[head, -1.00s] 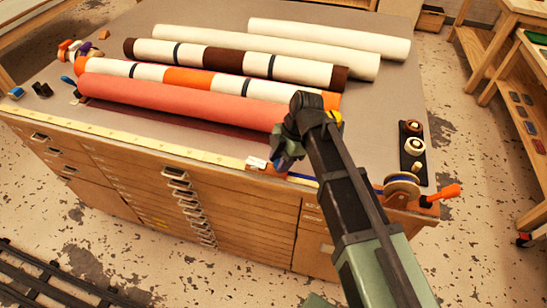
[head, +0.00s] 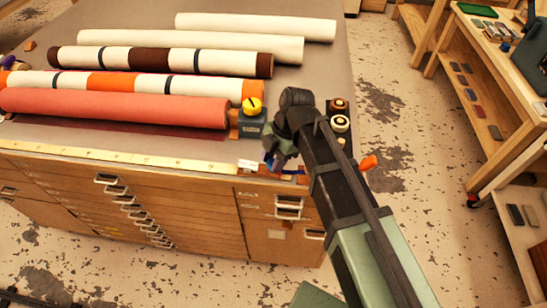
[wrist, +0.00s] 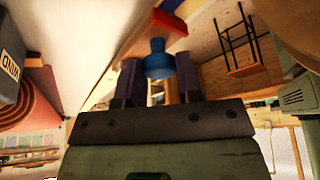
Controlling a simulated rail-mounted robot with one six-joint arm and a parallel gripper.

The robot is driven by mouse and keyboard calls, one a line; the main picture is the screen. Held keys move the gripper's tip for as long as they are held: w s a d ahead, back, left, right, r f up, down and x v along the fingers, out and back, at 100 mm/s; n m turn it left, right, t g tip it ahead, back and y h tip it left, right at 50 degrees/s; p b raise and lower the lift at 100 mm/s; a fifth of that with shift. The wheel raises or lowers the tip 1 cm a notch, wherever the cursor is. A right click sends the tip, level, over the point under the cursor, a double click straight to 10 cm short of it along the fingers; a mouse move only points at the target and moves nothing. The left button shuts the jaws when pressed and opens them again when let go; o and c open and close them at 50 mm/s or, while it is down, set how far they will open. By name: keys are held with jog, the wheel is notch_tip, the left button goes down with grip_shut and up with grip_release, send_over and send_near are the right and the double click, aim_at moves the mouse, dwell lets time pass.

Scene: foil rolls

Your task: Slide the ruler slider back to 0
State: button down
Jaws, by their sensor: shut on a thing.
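The pale yellow ruler (head: 120,155) runs along the front edge of the cabinet top. My gripper (head: 270,160) is low at its right part, near the cabinet's front right corner. In the wrist view my gripper (wrist: 159,78) is shut on a blue knob (wrist: 158,60), held between its two dark fingers. The knob joins a red block (wrist: 165,22), which looks like the ruler slider. A small white piece (head: 247,165) shows just left of the gripper on the ruler. My gripper and arm hide most of the slider, and the ruler's numbers are too small to read.
A coral roll (head: 120,107) lies behind the ruler, with striped and white rolls farther back.

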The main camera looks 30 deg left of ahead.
jog(key=shift+d, duration=0.1)
jog(key=c, duration=1.2)
grip_release()
jog(key=o, duration=0.4)
jog(key=shift+w+d, duration=0.15)
jog(key=shift+d, duration=0.05)
jog(key=shift+a, duration=0.1)
jog(key=shift+r+p, duration=0.45)
jog(key=p+v, duration=0.9)
jog(key=v, duration=0.1)
jog(key=shift+w, duration=0.1)
